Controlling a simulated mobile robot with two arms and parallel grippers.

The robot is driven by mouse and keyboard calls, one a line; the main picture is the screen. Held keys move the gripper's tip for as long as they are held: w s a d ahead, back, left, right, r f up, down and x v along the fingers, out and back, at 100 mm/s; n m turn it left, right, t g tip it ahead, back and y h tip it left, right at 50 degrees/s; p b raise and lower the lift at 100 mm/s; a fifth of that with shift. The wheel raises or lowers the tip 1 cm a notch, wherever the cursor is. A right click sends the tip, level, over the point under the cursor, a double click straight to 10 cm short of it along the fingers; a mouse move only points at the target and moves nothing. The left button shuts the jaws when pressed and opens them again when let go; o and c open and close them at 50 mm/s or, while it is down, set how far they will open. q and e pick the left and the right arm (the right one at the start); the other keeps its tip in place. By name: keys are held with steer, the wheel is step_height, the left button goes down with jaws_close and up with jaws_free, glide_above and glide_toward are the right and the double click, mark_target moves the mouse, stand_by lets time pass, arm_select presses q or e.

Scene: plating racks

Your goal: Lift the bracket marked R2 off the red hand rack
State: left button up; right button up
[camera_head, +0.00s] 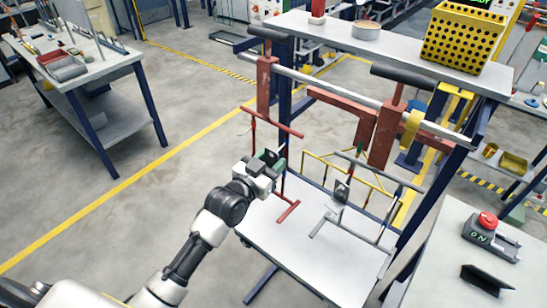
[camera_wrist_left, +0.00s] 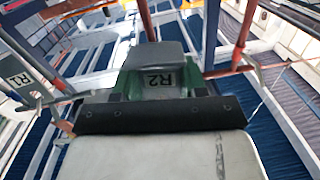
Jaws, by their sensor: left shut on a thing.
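The bracket marked R2 (camera_wrist_left: 158,79) is a green and grey piece; its label shows upside down in the left wrist view. It also shows as a small dark green part (camera_head: 268,157) in the head view. My left gripper (camera_head: 265,168) is shut on it, at the middle of the red hand rack (camera_head: 288,211). The rack is a thin red frame with bars above and below the gripper. Whether the bracket still touches the rack's hooks cannot be told. My right gripper is not in view.
A grey rack (camera_head: 351,160) with a dark bracket hangs to the right, before a yellow rack (camera_head: 318,166). A label R1 (camera_wrist_left: 18,80) shows at left in the wrist view. A pale table (camera_head: 330,262) lies below. A red button box (camera_head: 487,224) stands at right.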

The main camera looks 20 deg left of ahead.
mark_target(270, 159)
arm_select(q)
steer(key=shift+s+a, duration=0.1)
steer(key=shift+s, duration=0.1)
steer(key=shift+r+p+v, duration=0.2)
steer(key=shift+p+v, duration=0.4)
steer(key=shift+v, duration=0.5)
steer(key=shift+r+p+v, duration=0.15)
steer(key=shift+p+v, duration=0.45)
steer(key=shift+v, duration=0.5)
steer(key=shift+p+v, duration=0.45)
steer(key=shift+v, duration=0.85)
steer(key=shift+a+r, duration=0.1)
steer(key=shift+a, duration=0.05)
